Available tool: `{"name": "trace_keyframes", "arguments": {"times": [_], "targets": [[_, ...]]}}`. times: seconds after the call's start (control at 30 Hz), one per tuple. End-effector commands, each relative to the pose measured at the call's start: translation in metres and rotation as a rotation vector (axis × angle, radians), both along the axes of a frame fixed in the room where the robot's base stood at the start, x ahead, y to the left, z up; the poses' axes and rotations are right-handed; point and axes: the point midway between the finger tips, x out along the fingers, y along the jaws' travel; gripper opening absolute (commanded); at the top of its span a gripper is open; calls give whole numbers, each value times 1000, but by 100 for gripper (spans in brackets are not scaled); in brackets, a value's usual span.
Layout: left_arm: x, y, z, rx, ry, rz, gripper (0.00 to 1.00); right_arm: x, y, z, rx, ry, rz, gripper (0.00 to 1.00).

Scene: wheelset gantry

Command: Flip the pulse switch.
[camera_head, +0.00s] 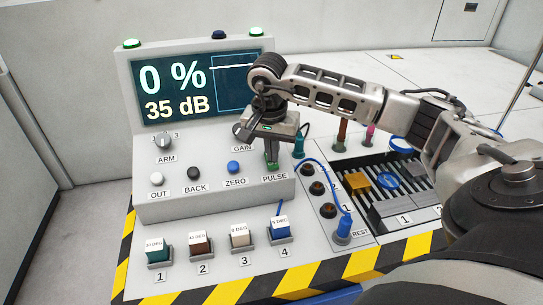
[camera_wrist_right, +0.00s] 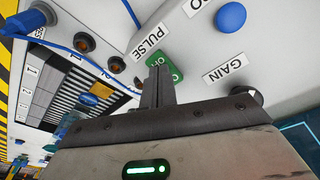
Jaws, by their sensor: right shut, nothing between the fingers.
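The pulse switch is a small green rocker with white lettering, seen in the right wrist view (camera_wrist_right: 168,66) beside the PULSE label (camera_wrist_right: 148,42). In the head view the PULSE label (camera_head: 274,177) shows on the console, and the green switch (camera_head: 272,168) is mostly hidden by my fingers. My right gripper (camera_head: 271,160) is shut and empty, pointing down at the switch; in the wrist view its fingertips (camera_wrist_right: 158,72) overlap the switch's edge. I cannot tell whether they touch it. My left gripper is not in view.
The console screen (camera_head: 200,90) reads 0 % and 35 dB. The ZERO button (camera_head: 233,167), BACK button (camera_head: 194,173) and OUT button (camera_head: 157,179) are left of the switch. A blue cable (camera_head: 325,176) and black sockets (camera_head: 317,188) are on the right. Several labelled blocks stand in front.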

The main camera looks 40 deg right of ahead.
Motion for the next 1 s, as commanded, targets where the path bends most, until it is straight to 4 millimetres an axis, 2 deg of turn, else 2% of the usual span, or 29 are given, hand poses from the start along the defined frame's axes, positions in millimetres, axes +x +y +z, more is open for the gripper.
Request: {"name": "trace_keyframes", "arguments": {"times": [0.1, 0.7, 1.0], "targets": [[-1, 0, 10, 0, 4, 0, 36, 1, 0, 14, 0, -2, 0, 0], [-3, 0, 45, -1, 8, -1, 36, 1, 0, 63, 0, -5, 0, 0], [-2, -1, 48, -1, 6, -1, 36, 1, 0, 66, 0, -5, 0, 0]]}}
